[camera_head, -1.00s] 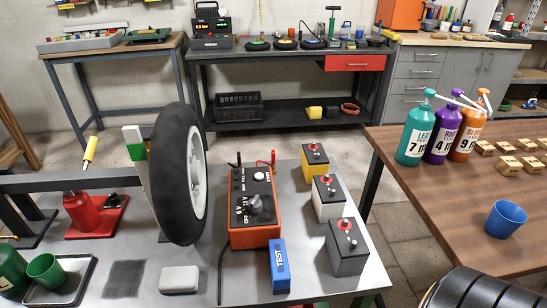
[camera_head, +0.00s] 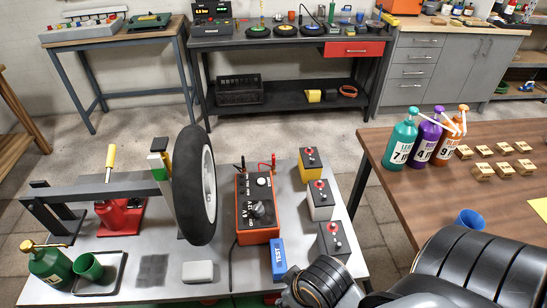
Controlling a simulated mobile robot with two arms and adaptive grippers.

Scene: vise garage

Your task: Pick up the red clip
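The red clip (camera_head: 274,160) stands upright at the back right corner of the orange charger box (camera_head: 258,208) on the grey bench. A black clip (camera_head: 242,163) stands at the back left corner of the same box. Nothing of mine touches the red clip. Dark ringed links of my arm fill the bottom right of the view, in front of the bench and the brown table. No gripper fingers show, so neither gripper is in view.
An upright tyre (camera_head: 195,185) stands just left of the charger box. Three batteries, yellow (camera_head: 311,160), white (camera_head: 320,200) and grey (camera_head: 334,241), stand to its right. A blue TEST block (camera_head: 278,257) lies in front. Bottles (camera_head: 401,143) stand on the brown table (camera_head: 385,185).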

